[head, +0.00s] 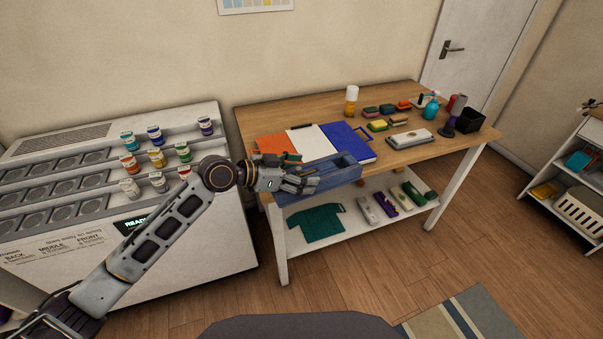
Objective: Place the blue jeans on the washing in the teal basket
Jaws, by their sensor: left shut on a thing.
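My left gripper (307,183) reaches in from the left to the front left edge of the wooden table. It is shut on a long blue piece that looks like the folded blue jeans (343,171). The jeans lie level across the table's front edge in the picture; I cannot tell whether they touch it. The gripper covers part of them. I cannot make out a teal basket with washing for certain. A small teal item (577,160) sits on the shelf unit at the far right, its kind unclear. My right gripper is not in view.
The wooden table (455,133) carries orange, white and blue flat items, sponges, bottles and a black box (470,121). A teal shirt (315,223) lies on its lower shelf. A white rack with jars (158,157) stands left. A white basket (580,214) is far right. Floor between is open.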

